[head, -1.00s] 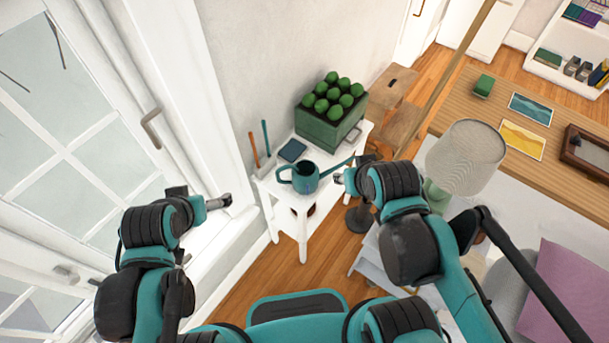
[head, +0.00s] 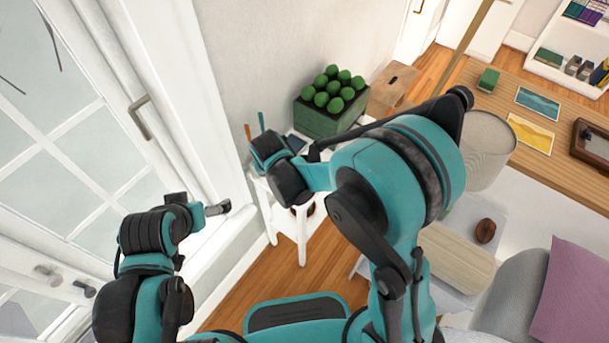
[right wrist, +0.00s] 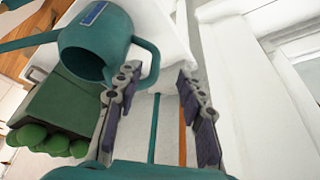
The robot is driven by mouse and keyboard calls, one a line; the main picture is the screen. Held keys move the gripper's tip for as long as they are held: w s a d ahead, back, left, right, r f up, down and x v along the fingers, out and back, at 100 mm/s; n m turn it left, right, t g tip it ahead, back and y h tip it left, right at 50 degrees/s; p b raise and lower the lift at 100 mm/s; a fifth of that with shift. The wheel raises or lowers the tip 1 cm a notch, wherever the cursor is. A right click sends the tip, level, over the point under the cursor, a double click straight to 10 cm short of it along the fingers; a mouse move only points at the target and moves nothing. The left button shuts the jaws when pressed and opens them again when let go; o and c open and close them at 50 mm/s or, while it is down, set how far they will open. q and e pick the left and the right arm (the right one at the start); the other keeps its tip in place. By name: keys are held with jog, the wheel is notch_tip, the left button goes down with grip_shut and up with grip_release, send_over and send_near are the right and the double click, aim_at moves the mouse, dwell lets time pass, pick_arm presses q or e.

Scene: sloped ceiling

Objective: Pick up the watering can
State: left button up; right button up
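The teal watering can (right wrist: 88,40) shows in the right wrist view, with its spout to the left and its looped handle (right wrist: 157,62) to the right. My right gripper (right wrist: 158,72) is open, with its fingers apart. The handle appears between the fingertips, and the left finger overlaps the can's edge; I cannot tell whether they touch. In the head view my right arm hides the can on the small white table (head: 288,222). My left gripper (head: 219,208) is near the window sill, away from the can; its fingers are too small to read.
A green crate of round green items (head: 331,121) stands at the back of the table, beside the can (right wrist: 62,112). A blue and an orange stick (right wrist: 182,138) stand near the wall.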

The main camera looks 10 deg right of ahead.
jog(key=b+x, duration=0.1)
jog(key=x, duration=0.1)
jog(key=b+x, duration=0.1)
jog(key=x, duration=0.1)
jog(key=b+x, duration=0.1)
jog(key=x, duration=0.2)
jog(key=shift+w+d, duration=0.25)
jog(key=shift+d, duration=0.1)
jog(key=shift+r, duration=0.1)
grip_shut()
